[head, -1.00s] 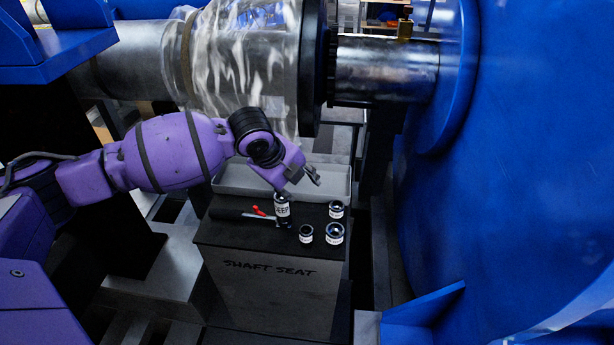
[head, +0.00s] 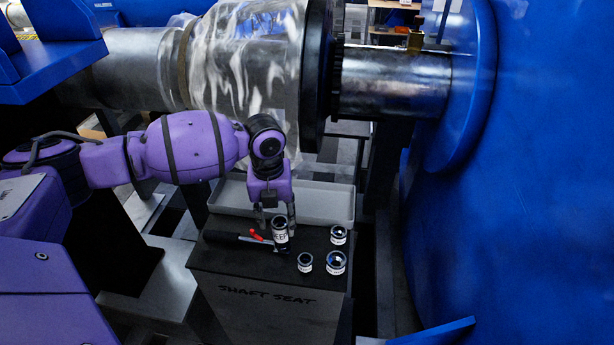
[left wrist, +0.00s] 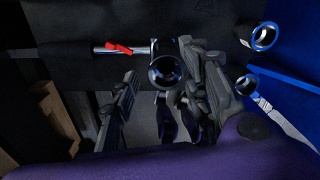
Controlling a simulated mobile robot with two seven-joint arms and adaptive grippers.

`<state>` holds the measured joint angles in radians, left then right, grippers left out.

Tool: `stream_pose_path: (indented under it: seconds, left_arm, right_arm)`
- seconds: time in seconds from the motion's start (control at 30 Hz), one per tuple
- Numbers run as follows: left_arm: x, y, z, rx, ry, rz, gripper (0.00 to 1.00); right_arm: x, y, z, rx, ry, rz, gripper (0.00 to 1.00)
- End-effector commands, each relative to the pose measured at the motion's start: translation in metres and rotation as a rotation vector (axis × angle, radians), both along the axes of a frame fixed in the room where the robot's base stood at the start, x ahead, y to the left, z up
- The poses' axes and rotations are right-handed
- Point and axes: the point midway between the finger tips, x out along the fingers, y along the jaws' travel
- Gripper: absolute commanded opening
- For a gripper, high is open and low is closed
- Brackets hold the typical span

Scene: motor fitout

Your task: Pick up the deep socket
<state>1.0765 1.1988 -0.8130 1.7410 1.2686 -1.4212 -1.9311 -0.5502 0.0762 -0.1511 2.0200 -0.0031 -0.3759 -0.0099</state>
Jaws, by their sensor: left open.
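The deep socket (head: 281,236) is a tall dark cylinder with a white label ending in "EEP", standing upright on the black top of the shaft seat box (head: 222,262). In the left wrist view its round open end (left wrist: 165,72) shows near the middle. My left gripper (head: 276,222) points down, open, just behind the socket in the head view, with its fingers on either side. In the left wrist view the fingers (left wrist: 160,100) reach toward the socket from both sides. I cannot tell if either finger touches it. My right gripper is not in view.
Shorter labelled sockets stand to the right: one at the back (head: 338,235), one at the front right (head: 336,262), one nearer (head: 305,262). A dark-handled ratchet (head: 232,238) with a red part lies left. A grey tray (head: 325,202) is behind. A blue housing (head: 500,180) rises at right.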

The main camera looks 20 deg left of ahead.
Motion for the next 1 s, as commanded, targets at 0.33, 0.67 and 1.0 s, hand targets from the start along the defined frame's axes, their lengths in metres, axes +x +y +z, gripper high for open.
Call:
stream_pose_path:
  seconds: [0.33, 0.67, 1.0]
  left_arm:
    - [0.001, 0.0, -0.034, 0.001, 0.0, 0.001, 0.43]
    - [0.001, 0.0, -0.033, 0.001, 0.0, 0.001, 0.12]
    - [0.001, 0.0, -0.033, 0.002, 0.0, 0.002, 0.0]
  right_arm:
    - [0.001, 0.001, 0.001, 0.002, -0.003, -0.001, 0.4]
    - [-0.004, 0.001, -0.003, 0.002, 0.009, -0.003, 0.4]
    - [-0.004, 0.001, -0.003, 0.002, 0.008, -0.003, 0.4]
